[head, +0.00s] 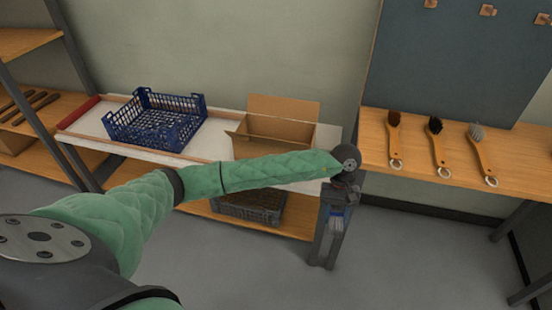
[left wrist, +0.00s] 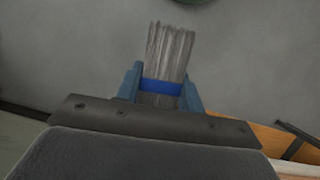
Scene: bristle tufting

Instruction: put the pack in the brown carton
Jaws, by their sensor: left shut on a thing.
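The pack is a bundle of grey bristles with a blue band. It shows in the left wrist view (left wrist: 169,52) and small in the head view (head: 337,226). My left gripper (left wrist: 161,92) is shut on it, with one finger on each side of the band. In the head view the left gripper (head: 331,235) hangs pointing down over the floor, in front of the bench's right end. The brown carton (head: 268,129) stands open on the bench, behind and left of the gripper. My forearm hides its lower front. My right gripper is out of view.
A blue crate (head: 155,122) stands left of the carton on the pale bench top (head: 215,147). A dark crate (head: 248,208) sits on the shelf below. Several brushes, one with a grey head (head: 480,150), lie on the wooden table (head: 410,172) at right.

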